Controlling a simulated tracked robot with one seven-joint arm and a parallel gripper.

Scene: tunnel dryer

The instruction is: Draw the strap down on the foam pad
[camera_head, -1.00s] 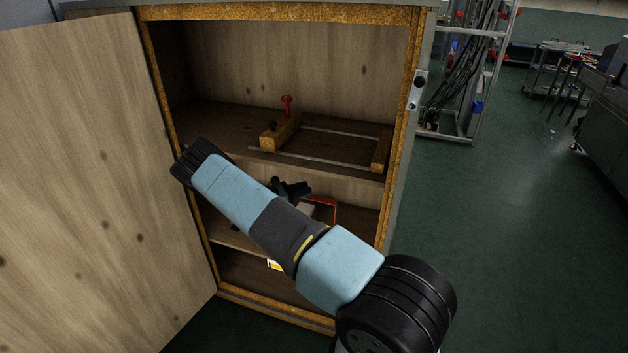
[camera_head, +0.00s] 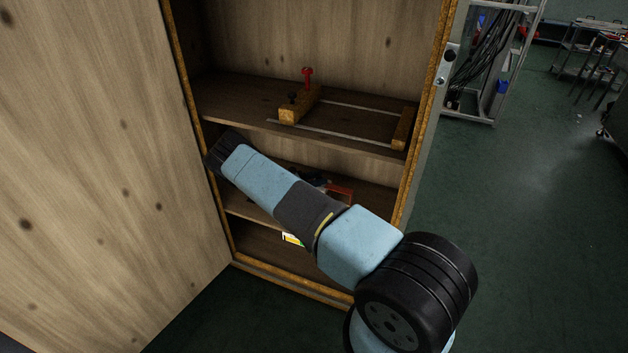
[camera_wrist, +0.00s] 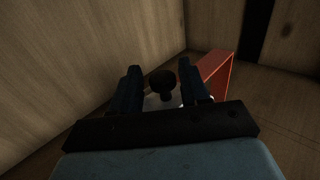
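My gripper (camera_wrist: 161,78) is open in the wrist view, with one dark finger on each side of a round black knob (camera_wrist: 162,80). I cannot tell whether the fingers touch the knob. A small pale surface (camera_wrist: 152,101) shows below the knob; I cannot tell whether it is the foam pad. A red frame (camera_wrist: 217,72) stands just right of the right finger. In the head view this red frame (camera_head: 341,192) shows on the middle shelf, beside my arm. My arm hides most of that shelf, and no strap can be made out.
The wooden cabinet's open door (camera_head: 90,170) fills the left. On the upper shelf (camera_head: 235,97) stands a wooden jig (camera_head: 294,109) with rails and a red handle (camera_head: 308,76). A yellow-and-white label (camera_head: 292,239) shows below my arm.

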